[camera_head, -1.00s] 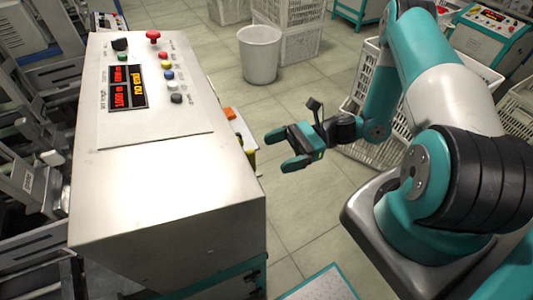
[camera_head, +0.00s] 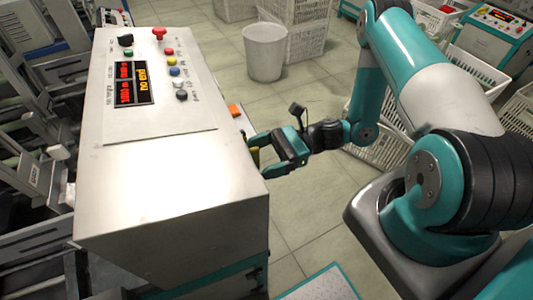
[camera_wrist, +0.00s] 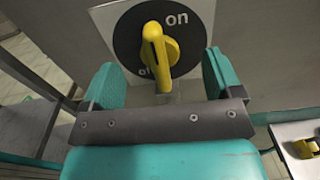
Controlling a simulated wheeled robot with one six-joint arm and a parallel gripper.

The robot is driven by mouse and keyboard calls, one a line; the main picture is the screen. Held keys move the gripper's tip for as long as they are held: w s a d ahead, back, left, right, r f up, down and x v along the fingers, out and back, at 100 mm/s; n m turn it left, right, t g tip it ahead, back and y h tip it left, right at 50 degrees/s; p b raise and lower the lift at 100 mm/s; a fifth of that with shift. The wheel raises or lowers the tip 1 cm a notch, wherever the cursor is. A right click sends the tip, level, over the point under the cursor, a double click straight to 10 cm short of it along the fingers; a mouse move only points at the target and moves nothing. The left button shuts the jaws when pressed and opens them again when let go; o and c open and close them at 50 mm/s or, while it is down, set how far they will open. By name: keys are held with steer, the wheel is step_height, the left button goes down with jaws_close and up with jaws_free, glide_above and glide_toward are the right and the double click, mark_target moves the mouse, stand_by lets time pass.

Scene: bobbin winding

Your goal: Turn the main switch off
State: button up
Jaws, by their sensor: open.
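The main switch's yellow handle (camera_wrist: 158,55) stands nearly upright in the wrist view, on a black disc (camera_wrist: 187,32) set on a pale square plate. "on" is printed at the disc's upper right; "off" at its lower left is partly covered by the handle. My gripper (camera_wrist: 163,66) is open, one teal finger on each side of the handle's lower part, with visible gaps. In the head view my gripper (camera_head: 258,158) is at the right side of the control cabinet (camera_head: 170,190). The switch face is hidden there.
The cabinet's top panel holds a red mushroom button (camera_head: 159,34), coloured buttons and a lit display (camera_head: 134,84). An orange item (camera_head: 235,110) is beside the cabinet. A white bin (camera_head: 265,52) and crates stand behind on the floor. A small yellow part (camera_wrist: 305,148) shows at lower right.

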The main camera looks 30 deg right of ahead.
steer(key=shift+a, duration=0.65)
steer(key=shift+w+a, duration=0.1)
steer(key=shift+a, duration=0.1)
steer(key=shift+c, duration=0.4)
